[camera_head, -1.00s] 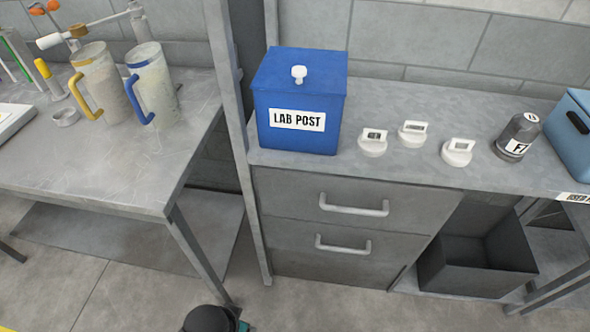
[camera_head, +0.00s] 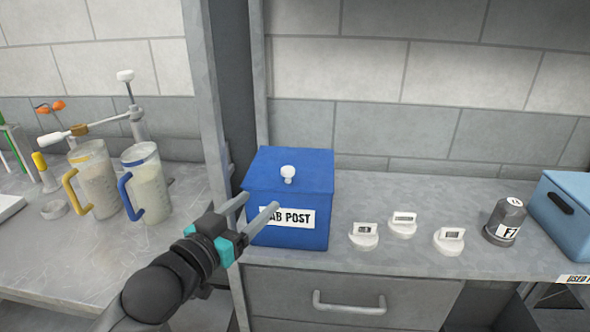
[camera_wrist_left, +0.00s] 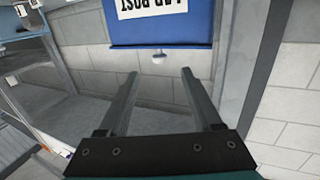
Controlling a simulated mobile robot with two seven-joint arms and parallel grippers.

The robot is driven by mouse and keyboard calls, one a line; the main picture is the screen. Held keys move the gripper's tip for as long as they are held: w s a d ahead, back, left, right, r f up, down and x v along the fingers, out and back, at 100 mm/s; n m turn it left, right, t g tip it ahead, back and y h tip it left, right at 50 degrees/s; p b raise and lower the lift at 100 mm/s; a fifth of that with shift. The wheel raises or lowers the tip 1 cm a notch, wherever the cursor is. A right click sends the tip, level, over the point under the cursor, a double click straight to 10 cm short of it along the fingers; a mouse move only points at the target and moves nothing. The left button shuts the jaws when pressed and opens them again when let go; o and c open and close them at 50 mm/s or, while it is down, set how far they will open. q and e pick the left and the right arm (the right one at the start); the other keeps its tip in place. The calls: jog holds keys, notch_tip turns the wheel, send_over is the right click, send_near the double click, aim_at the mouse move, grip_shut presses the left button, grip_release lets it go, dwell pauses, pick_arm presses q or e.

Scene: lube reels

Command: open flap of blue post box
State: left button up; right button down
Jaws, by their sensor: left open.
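The blue post box (camera_head: 305,168) stands on the grey counter, with a white "LAB POST" label on its front and a white knob (camera_head: 288,173) on its top. The flap looks shut. My left gripper (camera_head: 257,208) is open and empty in front of the box's left side, with one finger overlapping the label in the picture. In the left wrist view, the blue box (camera_wrist_left: 205,32) shows upside down at the top, with its white knob (camera_wrist_left: 159,57) beyond and between the two open fingertips (camera_wrist_left: 159,72). My right gripper is in neither view.
White labelled holders (camera_head: 364,236) and a dark grey jar (camera_head: 505,222) stand right of the box. A light blue case (camera_head: 568,215) is at the far right. A grey post (camera_head: 208,110) rises left of the box. Two jugs (camera_head: 147,182) stand on the left bench.

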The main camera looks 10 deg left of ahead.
aim_at(291, 167)
pick_arm(q)
jog(key=x, duration=0.5)
jog(key=r+b+x, duration=0.1)
jog(key=x, duration=0.9)
jog(key=shift+w+d+r+b, duration=0.2)
jog(key=shift+w+r+b, duration=0.05)
jog(key=shift+r+b, duration=0.05)
jog(key=shift+c, duration=0.2)
grip_shut()
dwell(1.0)
